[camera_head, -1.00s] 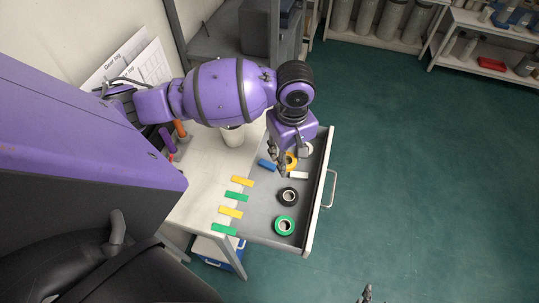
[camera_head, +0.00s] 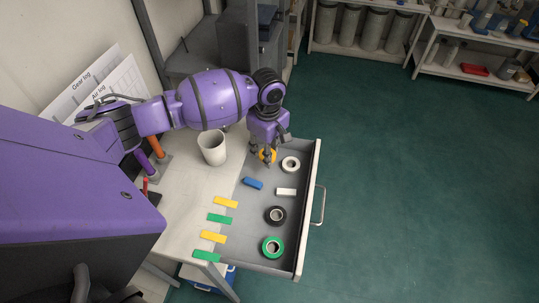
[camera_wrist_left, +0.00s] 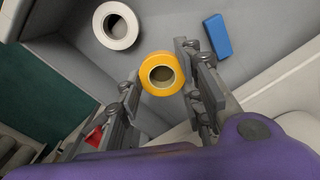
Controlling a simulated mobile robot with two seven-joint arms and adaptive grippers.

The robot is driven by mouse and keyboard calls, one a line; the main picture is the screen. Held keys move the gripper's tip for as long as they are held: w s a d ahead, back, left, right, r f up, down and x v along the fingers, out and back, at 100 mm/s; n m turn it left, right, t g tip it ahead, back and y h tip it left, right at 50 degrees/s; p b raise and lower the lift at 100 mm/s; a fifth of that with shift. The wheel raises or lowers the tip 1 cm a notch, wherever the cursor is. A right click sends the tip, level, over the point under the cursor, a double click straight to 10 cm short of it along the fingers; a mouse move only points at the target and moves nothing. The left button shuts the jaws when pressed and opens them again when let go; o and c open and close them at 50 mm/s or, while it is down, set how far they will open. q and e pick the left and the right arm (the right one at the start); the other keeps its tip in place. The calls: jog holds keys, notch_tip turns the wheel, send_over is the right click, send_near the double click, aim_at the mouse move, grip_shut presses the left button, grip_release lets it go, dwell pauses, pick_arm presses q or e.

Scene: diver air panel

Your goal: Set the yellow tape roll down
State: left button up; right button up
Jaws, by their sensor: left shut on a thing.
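The yellow tape roll (camera_head: 270,155) is between the fingers of my left gripper (camera_head: 266,160), over the far end of the open drawer (camera_head: 305,235). In the left wrist view the yellow tape roll (camera_wrist_left: 147,72) sits between the two fingers of my left gripper (camera_wrist_left: 160,88), its hole facing the camera. The gripper is shut on it. It seems to be above the drawer floor; the exact height is hard to tell. My right gripper is not in view.
The drawer also holds a white tape roll (camera_head: 290,164), a blue block (camera_head: 253,183), a white block (camera_head: 286,192), a black roll (camera_head: 275,215) and a green roll (camera_head: 272,247). A white cup (camera_head: 212,148) and several yellow and green strips stand or lie on the worktop (camera_head: 190,195).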

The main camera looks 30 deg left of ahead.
pick_arm(q)
jog(key=shift+w+a+f, duration=0.2)
jog(key=shift+w+f, duration=0.1)
jog(key=shift+f, duration=0.2)
jog(key=shift+w+f+b, duration=0.15)
jog(key=shift+f+b, duration=0.15)
jog(key=shift+f, duration=1.2)
jog(key=shift+f, duration=0.15)
jog(key=o, duration=0.7)
notch_tip(320, 180, up, 12)
jog(key=p, duration=0.1)
